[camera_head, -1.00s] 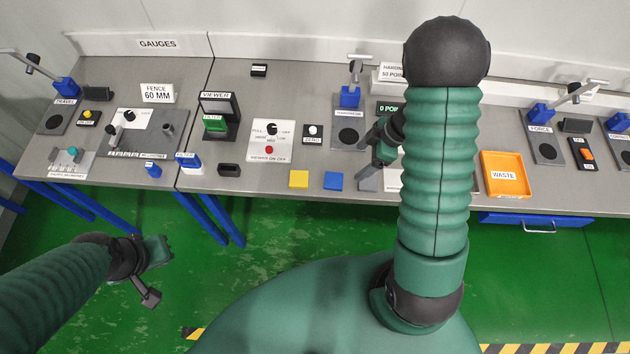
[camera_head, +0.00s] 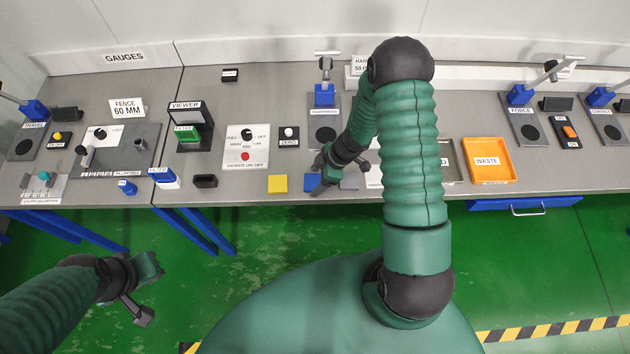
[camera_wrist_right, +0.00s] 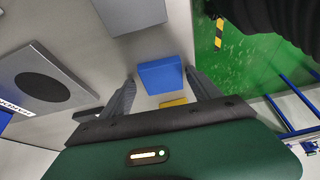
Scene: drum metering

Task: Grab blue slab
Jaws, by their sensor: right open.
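The blue slab (camera_head: 311,182) lies flat near the front edge of the bench, partly hidden by my right gripper (camera_head: 325,178) in the head view. In the right wrist view, the blue slab (camera_wrist_right: 161,76) sits ahead, between the two spread fingers of the right gripper (camera_wrist_right: 160,92). The right gripper is open and empty. My left gripper (camera_head: 150,280) hangs over the green floor, away from the bench, and its jaw opening is not clear.
A yellow slab (camera_head: 278,183) lies left of the blue one and a grey slab (camera_head: 350,181) lies right. An orange waste tray (camera_head: 488,160) is further right. The viewer control panel (camera_head: 246,147) is behind left. The bench's front edge is close.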

